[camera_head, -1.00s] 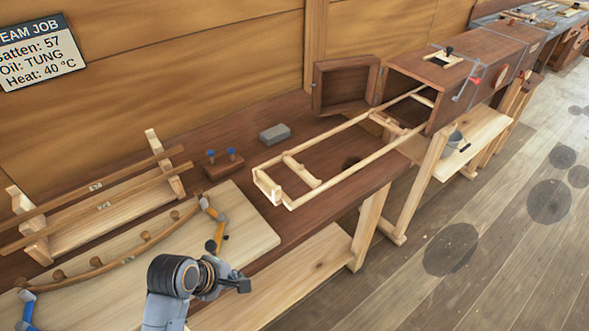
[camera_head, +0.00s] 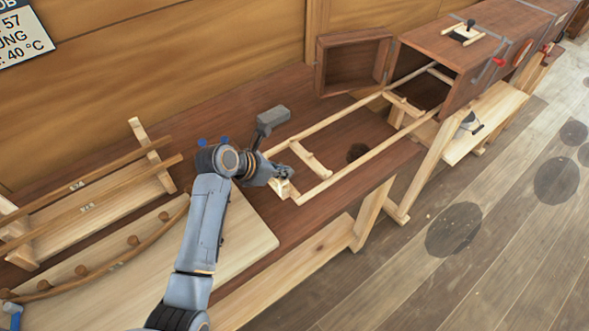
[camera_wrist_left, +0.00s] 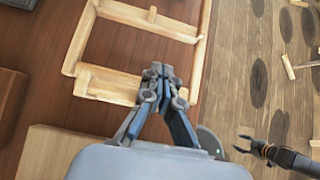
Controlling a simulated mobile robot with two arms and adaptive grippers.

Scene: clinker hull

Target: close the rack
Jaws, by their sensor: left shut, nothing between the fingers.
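The rack (camera_head: 333,192) is a pale wooden ladder-like frame. It sticks far out of the open dark wooden box (camera_head: 430,62) over the bench, with its far end inside. My left gripper (camera_head: 287,186) is at the rack's near end and covers part of its end bar. In the left wrist view the shut, empty fingers (camera_wrist_left: 165,76) are at the end bar (camera_wrist_left: 108,84), by its right corner; whether they touch it I cannot tell. A dark gripper (camera_wrist_left: 246,144), apparently my right one, shows small at the right of that view.
The box's door (camera_head: 352,65) stands open at the left of its mouth. A slatted wooden stand (camera_head: 95,205) and a pale board with pegs (camera_head: 150,255) are at the left.

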